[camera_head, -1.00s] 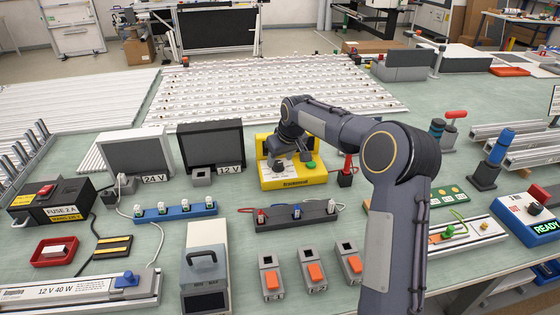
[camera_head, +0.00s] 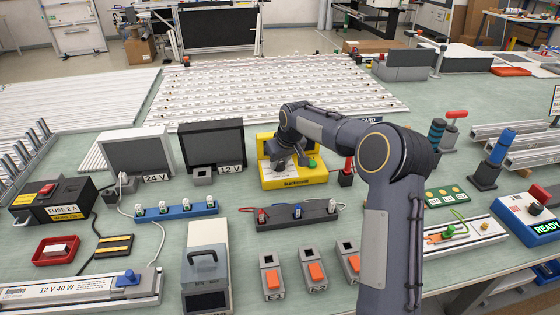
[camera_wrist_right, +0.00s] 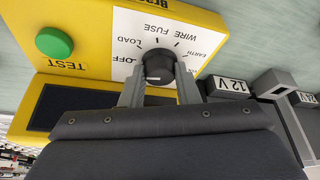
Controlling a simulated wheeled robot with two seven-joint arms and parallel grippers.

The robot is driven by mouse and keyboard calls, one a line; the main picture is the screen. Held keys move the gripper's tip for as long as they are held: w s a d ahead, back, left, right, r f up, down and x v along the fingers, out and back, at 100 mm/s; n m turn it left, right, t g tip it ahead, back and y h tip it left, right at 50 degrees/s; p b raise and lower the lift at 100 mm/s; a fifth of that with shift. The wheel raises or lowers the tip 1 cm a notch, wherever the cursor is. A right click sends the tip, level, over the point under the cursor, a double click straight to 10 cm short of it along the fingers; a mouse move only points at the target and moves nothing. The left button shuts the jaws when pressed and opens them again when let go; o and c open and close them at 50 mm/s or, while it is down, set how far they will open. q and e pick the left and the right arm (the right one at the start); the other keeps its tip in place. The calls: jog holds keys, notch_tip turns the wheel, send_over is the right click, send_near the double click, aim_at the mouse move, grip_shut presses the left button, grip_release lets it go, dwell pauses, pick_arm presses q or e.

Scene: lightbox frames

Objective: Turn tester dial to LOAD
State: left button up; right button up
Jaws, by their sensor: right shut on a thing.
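The yellow tester (camera_head: 316,175) stands mid-table in the head view. In the right wrist view its yellow case (camera_wrist_right: 100,15) has a white dial face (camera_wrist_right: 190,22) with the words OFF, LOAD, WIRE, FUSE and EARTH, seen upside down. The black dial (camera_wrist_right: 158,64) sits between the two fingers of my right gripper (camera_wrist_right: 158,76), which is shut on it. I cannot tell which word the dial points at. The green TEST button (camera_wrist_right: 54,42) is beside the dial face. In the head view my right gripper (camera_head: 288,164) hides the dial. My left gripper is not in view.
A 12 V box (camera_head: 212,145) and a 24 V box (camera_head: 137,153) stand left of the tester. A dark strip with terminals (camera_head: 315,214) lies in front of it. A red-topped post (camera_head: 347,168) is close on its right.

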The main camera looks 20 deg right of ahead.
aim_at(277, 176)
jog(key=m, duration=0.2)
jog(key=m+h, duration=0.1)
jog(key=shift+a+m+h+b, duration=0.15)
jog(key=shift+m+h+b, duration=0.15)
jog(key=shift+m, duration=0.1)
jog(key=shift+w+m+h, duration=0.1)
jog(key=shift+m+h, duration=0.5)
jog(key=shift+m, duration=1.3)
jog(key=shift+g, duration=0.3)
jog(key=o, duration=1)
jog(key=shift+c, duration=0.2)
jog(key=v, duration=0.8)
